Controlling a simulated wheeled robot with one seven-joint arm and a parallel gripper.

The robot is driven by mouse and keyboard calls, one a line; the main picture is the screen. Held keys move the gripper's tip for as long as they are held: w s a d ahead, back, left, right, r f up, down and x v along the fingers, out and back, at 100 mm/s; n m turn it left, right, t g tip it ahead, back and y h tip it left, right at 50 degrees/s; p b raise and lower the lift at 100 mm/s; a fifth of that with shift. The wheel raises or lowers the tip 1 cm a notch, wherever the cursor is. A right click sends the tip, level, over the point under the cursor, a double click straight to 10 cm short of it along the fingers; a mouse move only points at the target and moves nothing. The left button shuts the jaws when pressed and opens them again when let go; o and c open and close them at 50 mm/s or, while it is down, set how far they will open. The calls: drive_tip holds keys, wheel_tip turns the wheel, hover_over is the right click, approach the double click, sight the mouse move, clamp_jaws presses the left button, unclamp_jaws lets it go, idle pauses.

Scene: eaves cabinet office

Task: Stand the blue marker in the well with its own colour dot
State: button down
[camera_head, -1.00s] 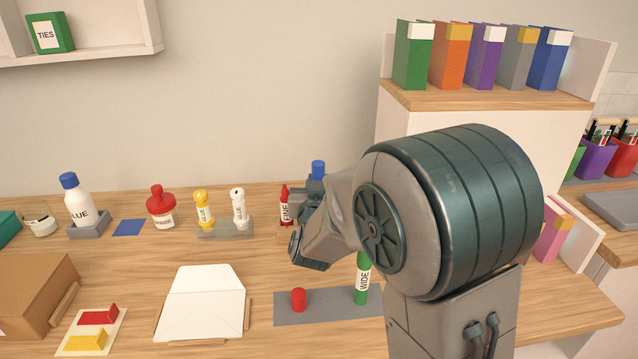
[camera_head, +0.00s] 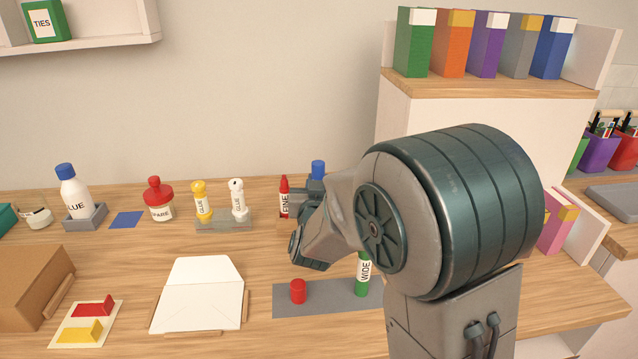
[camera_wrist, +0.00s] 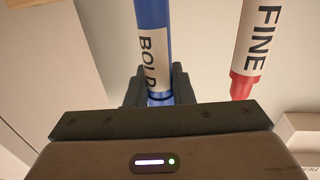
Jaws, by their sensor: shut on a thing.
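The blue marker, labelled BOLD, stands between the jaws of my gripper in the wrist view (camera_wrist: 155,45). Its blue top (camera_head: 318,167) shows above my gripper (camera_head: 314,187) in the head view. My gripper is shut on it and hides its lower part. The red marker, labelled FINE (camera_head: 284,193), stands upright just left of my gripper; it also shows in the wrist view (camera_wrist: 256,45), apart from the blue one. A holder (camera_head: 285,226) shows partly under the red marker, the rest behind my arm. No colour dot or blue marker's well is visible.
A grey mat (camera_head: 325,300) in front bears a red cylinder (camera_head: 298,291) and a green WIDE marker (camera_head: 363,276), partly behind my arm. Glue bottles in a rack (camera_head: 224,224) stand left. A white envelope (camera_head: 200,300) lies front left. A shelf unit (camera_head: 480,120) rises right.

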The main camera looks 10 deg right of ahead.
sight(317, 170)
drive_tip(key=shift+f+b, duration=0.9)
drive_tip(key=shift+f, duration=0.1)
drive_tip(key=c, duration=1.2)
unclamp_jaws()
drive_tip(key=shift+o, duration=0.2)
drive_tip(key=shift+r, duration=0.1)
wheel_tip(317, 170, up, 6)
drive_tip(key=p, duration=0.5)
drive_tip(key=shift+f+p, duration=0.25)
drive_tip(key=shift+p, duration=0.15)
drive_tip(key=shift+r+p, duration=0.1)
drive_tip(key=shift+p, duration=0.9)
wheel_tip(317, 170, up, 5)
drive_tip(key=p, duration=0.5)
drive_tip(key=shift+r, duration=0.15)
